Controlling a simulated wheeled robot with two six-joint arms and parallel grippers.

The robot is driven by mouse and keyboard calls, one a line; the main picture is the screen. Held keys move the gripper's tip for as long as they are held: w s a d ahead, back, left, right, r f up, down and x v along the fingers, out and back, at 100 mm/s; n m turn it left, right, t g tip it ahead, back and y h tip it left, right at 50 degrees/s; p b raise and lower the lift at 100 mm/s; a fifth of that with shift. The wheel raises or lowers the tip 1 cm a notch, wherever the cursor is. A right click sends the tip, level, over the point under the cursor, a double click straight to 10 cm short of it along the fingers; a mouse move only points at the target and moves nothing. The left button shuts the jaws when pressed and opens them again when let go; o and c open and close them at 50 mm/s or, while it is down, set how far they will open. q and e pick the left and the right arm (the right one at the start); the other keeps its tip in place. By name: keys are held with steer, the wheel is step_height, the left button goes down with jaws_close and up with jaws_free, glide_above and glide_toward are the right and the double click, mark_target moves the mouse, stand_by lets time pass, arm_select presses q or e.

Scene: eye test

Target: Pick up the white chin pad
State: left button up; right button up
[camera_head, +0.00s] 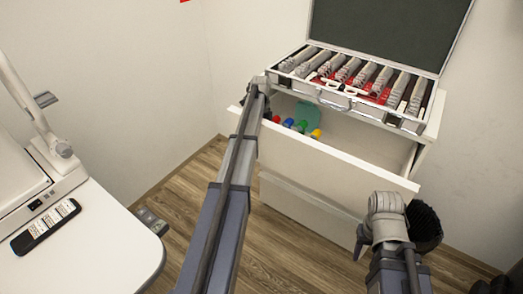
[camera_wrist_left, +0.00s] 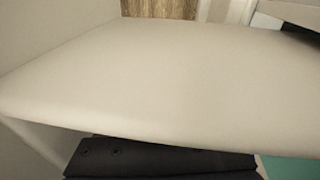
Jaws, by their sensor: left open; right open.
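I cannot make out a white chin pad for certain in either view. In the left wrist view a broad, smooth white surface (camera_wrist_left: 160,75) with a rounded edge fills most of the picture; I cannot tell what it is. My left arm reaches up to the open white drawer (camera_head: 340,160) in the head view. Its gripper does not show there, and no fingers show in the wrist view. My right gripper (camera_head: 362,241) is small and partly hidden by its own wrist, at the lower right in front of the drawer cabinet. It is open, with nothing seen in it.
Several small coloured things (camera_head: 300,126) and a teal piece (camera_head: 307,111) lie in the drawer. An open lens case (camera_head: 352,97) stands on the cabinet. A white table (camera_head: 105,255) at left bears a device and a black remote (camera_head: 45,226). Wooden floor (camera_head: 195,195) lies between.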

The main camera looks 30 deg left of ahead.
arm_select(q)
steer(key=shift+c, duration=0.2)
jaws_close()
stand_by(0.4)
